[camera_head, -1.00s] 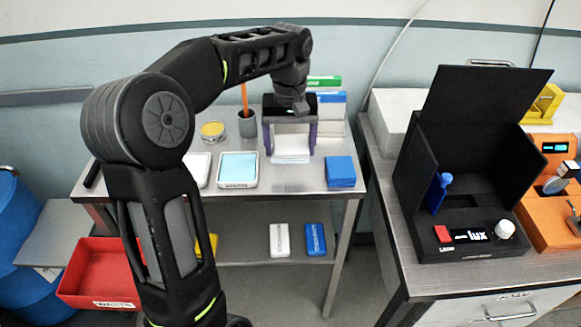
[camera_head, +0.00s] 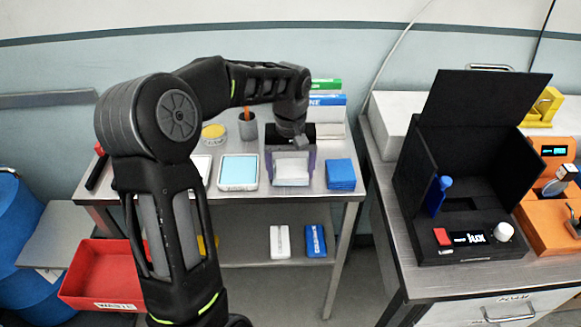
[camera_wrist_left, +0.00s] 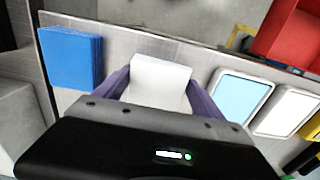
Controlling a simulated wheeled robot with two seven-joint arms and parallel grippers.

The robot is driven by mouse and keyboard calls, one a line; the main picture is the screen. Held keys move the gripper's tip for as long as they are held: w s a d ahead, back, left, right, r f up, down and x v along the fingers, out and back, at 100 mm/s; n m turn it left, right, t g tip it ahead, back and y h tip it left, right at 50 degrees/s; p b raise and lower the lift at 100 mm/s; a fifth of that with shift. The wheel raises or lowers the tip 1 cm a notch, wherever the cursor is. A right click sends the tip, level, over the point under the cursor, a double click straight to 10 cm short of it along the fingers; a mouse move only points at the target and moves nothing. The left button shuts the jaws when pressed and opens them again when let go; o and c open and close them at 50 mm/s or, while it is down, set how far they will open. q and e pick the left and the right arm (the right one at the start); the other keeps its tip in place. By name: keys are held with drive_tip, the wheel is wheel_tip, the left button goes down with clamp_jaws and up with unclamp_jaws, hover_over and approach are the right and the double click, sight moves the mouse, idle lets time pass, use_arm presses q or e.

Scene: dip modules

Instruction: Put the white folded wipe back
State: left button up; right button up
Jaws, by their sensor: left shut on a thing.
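The white folded wipe (camera_head: 292,172) is between the purple fingers of my left gripper (camera_head: 291,178), over the steel table (camera_head: 262,196). The left wrist view also shows the wipe (camera_wrist_left: 158,82), with a finger against each side of it. My left gripper is shut on it. I cannot tell whether the wipe touches the table or a stack below it. A stack of blue folded wipes (camera_head: 341,174) lies just to the right, and in the left wrist view it shows at the upper left (camera_wrist_left: 70,57). My right gripper is not in view.
A tray with a light blue pad (camera_head: 238,171) lies left of the gripper. Behind stand a pencil cup (camera_head: 247,126) and a yellow-topped tin (camera_head: 213,133). A red waste bin (camera_head: 100,262) sits lower left. A black open box (camera_head: 470,180) stands on the right bench.

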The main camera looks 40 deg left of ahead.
sight(291, 169)
use_arm(q)
drive_tip(key=shift+f, duration=0.1)
drive_tip(key=o, duration=1.3)
drive_tip(key=shift+r, duration=0.45)
wheel_tip(291, 169, up, 8)
drive_tip(key=shift+f+b, duration=0.1)
drive_tip(key=shift+b, duration=0.2)
drive_tip(key=shift+r+p, duration=0.8)
drive_tip(key=shift+r, duration=1)
